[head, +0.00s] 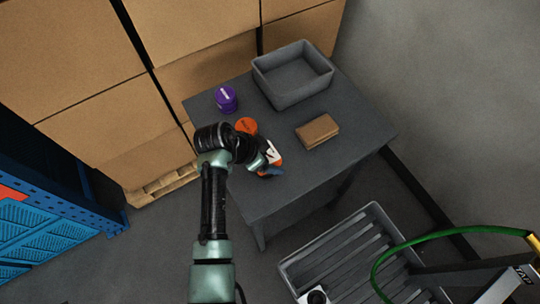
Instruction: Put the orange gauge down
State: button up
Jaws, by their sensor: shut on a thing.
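The orange gauge (275,157), an orange piece with a white patch, shows at the end of my arm, over the front left part of the grey table. My gripper (269,163) is shut on it. My wrist hides much of the gauge and the fingers, and I cannot tell whether the gauge touches the table top (298,178). A small blue piece (273,171) shows just below it in the picture; I cannot tell what it belongs to.
A round orange object (246,125) stands just behind my wrist. A purple canister (226,99), a grey open bin (266,88) and a brown block (317,131) are on the table. Bare table lies right of the block. A slatted grey crate (290,270) is at lower right.

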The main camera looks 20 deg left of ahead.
jog(key=shift+f, duration=0.45)
jog(key=shift+f, duration=0.1)
jog(key=o, duration=1.4)
jog(key=v, duration=1.2)
jog(key=shift+w, duration=0.1)
